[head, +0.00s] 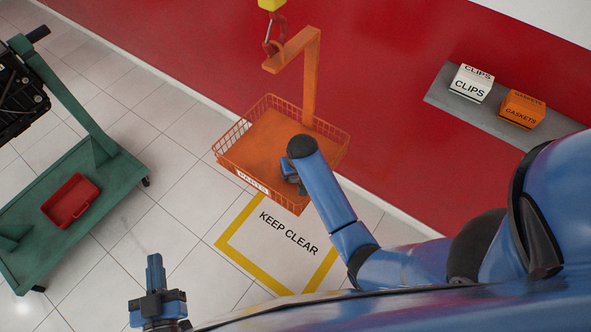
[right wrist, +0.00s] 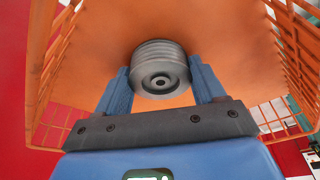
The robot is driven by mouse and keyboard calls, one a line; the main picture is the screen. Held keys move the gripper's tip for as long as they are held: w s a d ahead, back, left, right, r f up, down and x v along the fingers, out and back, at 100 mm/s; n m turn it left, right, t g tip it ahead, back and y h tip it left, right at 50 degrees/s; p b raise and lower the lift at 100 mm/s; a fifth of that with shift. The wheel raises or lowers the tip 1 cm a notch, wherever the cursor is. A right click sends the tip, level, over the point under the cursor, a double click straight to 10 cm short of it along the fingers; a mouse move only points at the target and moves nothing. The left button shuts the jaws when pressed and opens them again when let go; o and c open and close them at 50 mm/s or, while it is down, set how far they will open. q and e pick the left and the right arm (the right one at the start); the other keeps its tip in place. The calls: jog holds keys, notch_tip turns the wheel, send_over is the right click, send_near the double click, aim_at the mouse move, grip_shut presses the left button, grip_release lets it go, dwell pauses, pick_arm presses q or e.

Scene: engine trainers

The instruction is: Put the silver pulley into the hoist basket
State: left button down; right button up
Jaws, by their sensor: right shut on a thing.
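The silver pulley (right wrist: 160,68) is between the two blue fingers of my right gripper (right wrist: 163,85) in the right wrist view, and the gripper is shut on it. The orange hoist basket (head: 232,142) hangs from a red hook by its orange arm. My right gripper (head: 291,172) is over the basket's front part in the head view, partly hidden by my wrist. The basket floor (right wrist: 220,40) lies behind the pulley, with mesh walls on both sides. I cannot tell whether the pulley touches the floor. My left gripper (head: 155,275) is low in the head view, away from the basket; its finger gap is unclear.
A green stand (head: 60,215) with a red tray (head: 70,222) is at the left. A grey shelf (head: 462,108) on the red wall holds a white CLIPS box (head: 471,83) and an orange GASKETS box (head: 521,109). The yellow-edged KEEP CLEAR floor area (head: 275,262) is bare.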

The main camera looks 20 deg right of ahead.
dwell(0.3)
jog(key=o, duration=1.4)
jog(key=shift+f, duration=0.1)
jog(key=v, duration=1.2)
jog(key=shift+b, duration=0.3)
